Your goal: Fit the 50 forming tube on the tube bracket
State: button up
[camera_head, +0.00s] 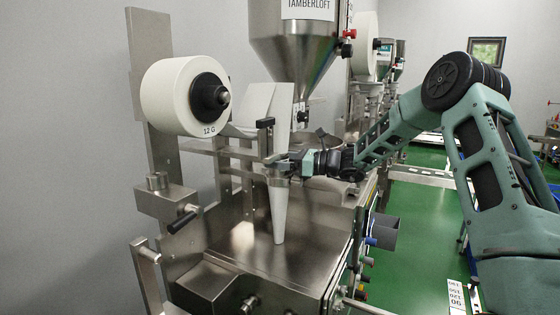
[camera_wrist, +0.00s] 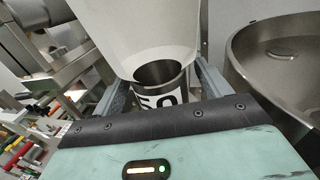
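In the wrist view the 50 forming tube (camera_wrist: 172,98) is a short tube with a dark open mouth and a black-and-white label reading 50. My gripper (camera_wrist: 162,84) has one finger on each side of it and appears shut on it; the exact contact is partly hidden. In the head view my gripper (camera_head: 277,162) is at the front of the packer, above the bare steel deck. The tube bracket (camera_head: 266,140) appears there as a dark upright and bar beside my fingertips. I cannot tell whether the tube is seated in it. A white tapered piece (camera_head: 279,212) hangs below.
White film (camera_wrist: 150,30) comes down close above the tube mouth. A steel hopper (camera_head: 298,50) stands above, and a round steel bowl (camera_wrist: 285,55) is close on the right in the wrist view. A 12 G film roll (camera_head: 180,95) is at left. The steel deck (camera_head: 235,240) is mostly clear.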

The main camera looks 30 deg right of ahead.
jog(key=shift+f, duration=0.2)
jog(key=b+v, duration=0.3)
jog(key=v, duration=1.4)
jog(key=shift+d+r+b, duration=0.2)
jog(key=shift+r+b, duration=0.1)
jog(key=shift+b, duration=0.1)
jog(key=shift+s, duration=0.1)
